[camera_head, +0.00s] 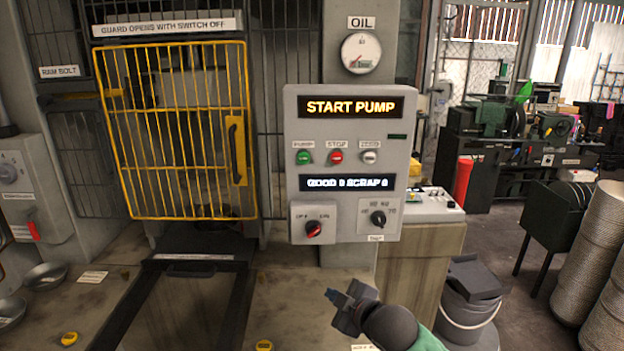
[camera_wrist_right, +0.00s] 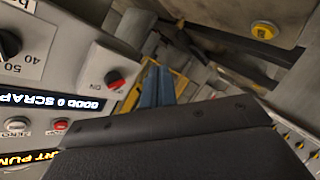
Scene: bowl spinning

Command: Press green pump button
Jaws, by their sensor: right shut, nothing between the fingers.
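The green pump button (camera_head: 304,157) sits at the left of a row on the grey control panel (camera_head: 294,105), under a PUMP label. A red STOP button (camera_head: 336,156) and a white ZERO button (camera_head: 370,157) are to its right. The panel's top display (camera_head: 350,107) reads START PUMP. My right gripper (camera_head: 336,296) is low in front of the panel, below and apart from the green button. Its blue fingers (camera_wrist_right: 156,88) are shut and empty in the right wrist view, where the green button does not show. My left gripper is out of view.
A red-handled OFF/ON switch (camera_head: 313,228) and a black dial (camera_head: 378,218) project from the panel's lower part. A closed yellow barred guard (camera_head: 130,150) stands to the left. The oil gauge (camera_head: 361,53) is above. The space before the buttons is clear.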

